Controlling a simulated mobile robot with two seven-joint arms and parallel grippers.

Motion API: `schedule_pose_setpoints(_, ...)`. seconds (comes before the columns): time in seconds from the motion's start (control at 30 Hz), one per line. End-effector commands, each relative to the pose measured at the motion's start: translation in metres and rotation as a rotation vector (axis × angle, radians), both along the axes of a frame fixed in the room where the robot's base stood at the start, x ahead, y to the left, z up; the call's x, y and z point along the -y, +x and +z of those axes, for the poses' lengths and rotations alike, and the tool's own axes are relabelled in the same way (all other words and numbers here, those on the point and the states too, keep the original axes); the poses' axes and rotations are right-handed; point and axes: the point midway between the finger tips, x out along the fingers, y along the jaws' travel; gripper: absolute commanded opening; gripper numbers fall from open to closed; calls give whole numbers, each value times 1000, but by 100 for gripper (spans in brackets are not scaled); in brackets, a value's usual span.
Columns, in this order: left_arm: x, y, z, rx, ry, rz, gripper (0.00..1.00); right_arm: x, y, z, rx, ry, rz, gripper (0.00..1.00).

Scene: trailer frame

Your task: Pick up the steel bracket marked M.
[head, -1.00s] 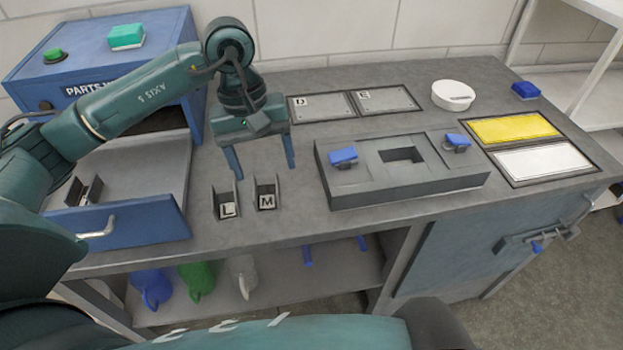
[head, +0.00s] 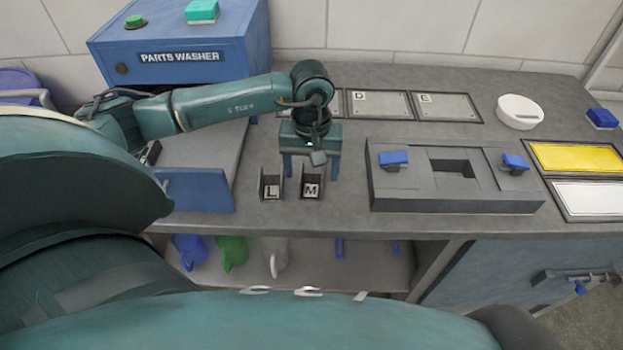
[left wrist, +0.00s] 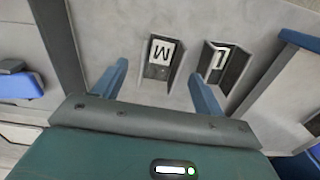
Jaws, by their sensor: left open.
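The steel bracket marked M (head: 311,188) stands on the grey bench, to the right of the similar bracket marked L (head: 271,187). Both are small dark channel shapes with white letter labels. My left gripper (head: 311,167) is open and empty, its blue fingers just behind and above bracket M. In the left wrist view, bracket M (left wrist: 159,57) shows between the spread fingertips of the left gripper (left wrist: 158,70), and bracket L (left wrist: 221,64) lies outside the right-hand finger. I cannot tell the exact height of the fingertips over the bench. My right gripper is not in view.
A grey fixture block (head: 455,202) with blue clamps stands to the right. Plates marked D (head: 378,106) and E (head: 447,107) lie behind. The blue parts washer (head: 180,48) and its open drawer (head: 198,190) are left. Bench is clear between bracket M and the block.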

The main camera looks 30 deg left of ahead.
Motion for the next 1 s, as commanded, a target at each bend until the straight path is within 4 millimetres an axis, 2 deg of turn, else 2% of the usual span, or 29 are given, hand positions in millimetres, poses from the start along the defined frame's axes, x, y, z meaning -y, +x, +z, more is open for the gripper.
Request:
schedule_pose_setpoints(0.1,0,0,-17,-4,0,-1,71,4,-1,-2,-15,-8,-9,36)
schedule_pose_setpoints(0.2,0,0,-25,-2,0,0,71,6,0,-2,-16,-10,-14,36)
schedule_pose_setpoints(0.47,0,1,-27,0,0,-1,70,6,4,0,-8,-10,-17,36)
schedule_pose_setpoints(1.0,0,1,-26,0,-1,0,26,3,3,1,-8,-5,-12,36)
